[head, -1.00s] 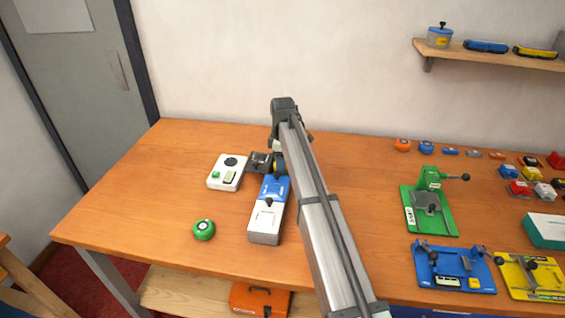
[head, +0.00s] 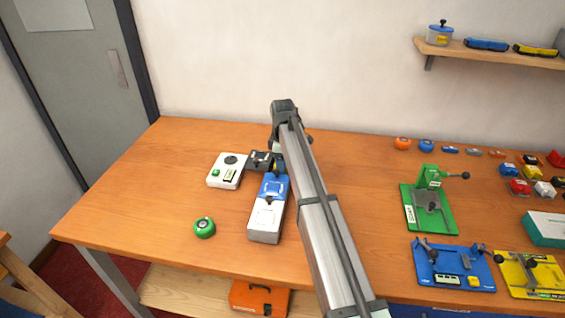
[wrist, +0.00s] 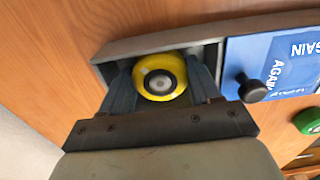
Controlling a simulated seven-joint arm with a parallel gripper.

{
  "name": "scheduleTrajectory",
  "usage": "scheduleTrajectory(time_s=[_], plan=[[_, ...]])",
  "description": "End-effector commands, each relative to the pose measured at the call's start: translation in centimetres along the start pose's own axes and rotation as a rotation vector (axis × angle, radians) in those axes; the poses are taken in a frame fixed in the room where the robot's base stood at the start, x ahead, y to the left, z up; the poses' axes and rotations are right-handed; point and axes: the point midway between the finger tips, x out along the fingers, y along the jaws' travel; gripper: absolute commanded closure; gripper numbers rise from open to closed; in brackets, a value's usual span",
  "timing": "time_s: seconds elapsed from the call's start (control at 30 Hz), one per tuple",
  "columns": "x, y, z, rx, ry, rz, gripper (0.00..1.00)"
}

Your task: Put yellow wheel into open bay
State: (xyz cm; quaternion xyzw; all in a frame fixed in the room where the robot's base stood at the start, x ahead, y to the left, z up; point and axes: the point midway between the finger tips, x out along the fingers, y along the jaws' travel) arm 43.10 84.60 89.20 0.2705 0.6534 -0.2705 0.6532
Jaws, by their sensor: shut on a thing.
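The yellow wheel (wrist: 137,74) has a dark ring and a grey hub. In the wrist view it sits between the two fingers of my gripper (wrist: 165,80), which is shut on it. The wheel and fingertips are within the open bay (wrist: 110,50) of a long grey-white box, close to its far wall. I cannot tell whether the wheel touches the bay floor. A blue lid (wrist: 295,65) with a black knob covers the part beside the bay. In the head view my gripper (head: 266,163) hides the bay at the box's far end; the blue lid (head: 273,187) shows in front of it.
A white panel (head: 226,171) stands left of the box, and a green round object (head: 204,228) lies at front left. Green (head: 428,205), blue (head: 452,268) and yellow (head: 530,275) fixtures stand to the right. The table's left side is mostly clear.

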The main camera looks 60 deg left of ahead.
Motion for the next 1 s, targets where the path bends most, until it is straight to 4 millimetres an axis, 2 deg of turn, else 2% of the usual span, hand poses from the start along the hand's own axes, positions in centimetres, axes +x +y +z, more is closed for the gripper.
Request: scheduleTrajectory(time_s=[0.37,0.4,0.67,1.0], plan=[[0.08,0.01,0.0,0.0,0.0,0.0,0.77],[0.08,0.01,0.0,0.0,0.0,0.0,0.34],[0.08,0.01,0.0,0.0,0.0,0.0,0.09],[-0.05,0.01,-0.01,0.0,0.0,0.0,0.08]])
